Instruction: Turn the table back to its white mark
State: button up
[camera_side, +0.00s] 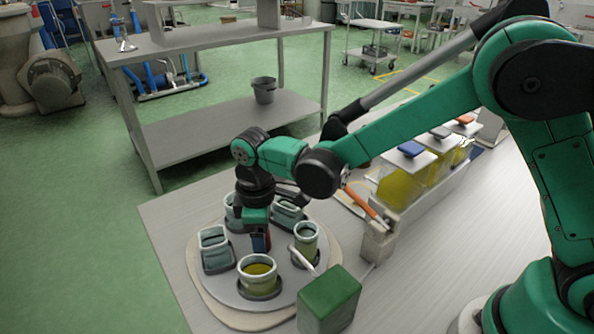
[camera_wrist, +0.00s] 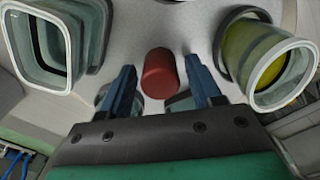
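The round grey turntable (camera_side: 222,285) lies on a beige round base (camera_side: 205,304) on the workbench. Several glass vessels stand around its rim, among them a round one with yellow-green oil (camera_side: 258,272) and a square one (camera_side: 215,248). A red knob (camera_wrist: 158,73) rises from the table's middle in the wrist view. My gripper (camera_side: 261,240) is low over the middle. In the wrist view my gripper (camera_wrist: 160,82) is open, one blue finger on each side of the knob, with gaps showing. A slim white piece (camera_side: 301,259) slants at the turntable's right edge; I cannot tell whether it is the mark.
A green block (camera_side: 329,300) stands close to the turntable's front right. A beige holder (camera_side: 378,243) with an orange-handled tool is to the right. Behind it, a tray holds yellow jars (camera_side: 402,181) with coloured lids. A grey shelf table (camera_side: 220,127) stands behind the bench.

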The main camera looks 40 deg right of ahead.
notch_tip(320, 180, up, 8)
jog(key=shift+r, duration=0.1)
dwell(0.4)
jog(key=shift+d+r, duration=0.1)
jog(key=shift+d, duration=0.2)
jog(key=s+d+r+m+t, duration=0.1)
jog(key=s+d+m+t, duration=0.1)
jog(key=s+d+m, duration=0.1)
jog(key=s+d+r+m+t, duration=0.1)
jog(key=s+d+m+t, duration=0.1)
jog(key=d, duration=0.4)
jog(key=s+d+r+m+t, duration=0.1)
jog(key=s+d+m+t, duration=0.2)
jog(key=d+m, duration=0.2)
jog(key=shift+s, duration=0.4)
